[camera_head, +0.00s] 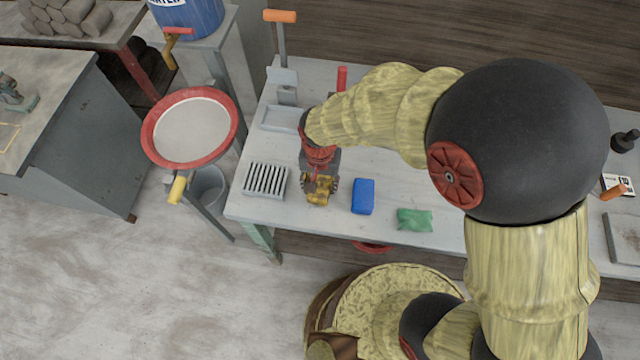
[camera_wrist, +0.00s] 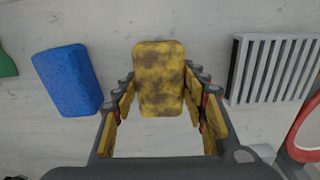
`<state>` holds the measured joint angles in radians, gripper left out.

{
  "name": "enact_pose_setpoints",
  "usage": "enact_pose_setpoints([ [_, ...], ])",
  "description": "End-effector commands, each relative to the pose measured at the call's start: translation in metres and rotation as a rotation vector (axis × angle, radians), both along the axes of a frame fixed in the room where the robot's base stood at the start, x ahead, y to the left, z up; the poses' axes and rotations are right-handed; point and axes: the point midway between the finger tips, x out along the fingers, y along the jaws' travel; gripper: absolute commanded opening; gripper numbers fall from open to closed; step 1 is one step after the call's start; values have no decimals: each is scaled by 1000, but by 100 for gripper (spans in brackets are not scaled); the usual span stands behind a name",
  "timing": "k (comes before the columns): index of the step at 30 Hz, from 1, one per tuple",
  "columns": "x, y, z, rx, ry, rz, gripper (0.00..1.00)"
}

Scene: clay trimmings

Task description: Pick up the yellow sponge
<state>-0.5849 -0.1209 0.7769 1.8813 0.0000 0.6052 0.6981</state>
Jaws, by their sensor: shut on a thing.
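The yellow sponge (camera_wrist: 158,80) is a rounded block with dark brown stains, seen between the fingers in the wrist view. My gripper (camera_wrist: 160,88) is shut on it, with a finger along each of its sides. In the head view my gripper (camera_head: 319,186) points down over the worktable's front part, and the sponge (camera_head: 320,198) shows in part beneath it. I cannot tell whether the sponge still touches the table.
A blue sponge (camera_head: 363,196) and a green cloth (camera_head: 414,219) lie to the right on the grey worktable (camera_head: 390,180). A slotted rack (camera_head: 265,180) is close on the left. A red-rimmed basin (camera_head: 190,128) stands further left.

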Motion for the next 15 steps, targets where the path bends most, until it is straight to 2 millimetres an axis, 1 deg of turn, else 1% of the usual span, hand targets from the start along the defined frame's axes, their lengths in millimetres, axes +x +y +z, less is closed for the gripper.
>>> enact_pose_setpoints([
  [4,1,1,16,3,-3,0,26],
  [7,1,1,33,3,-4,0,26],
  [11,-21,-4,58,3,-4,3,26],
  [15,-47,-10,90,3,-5,3,26],
])
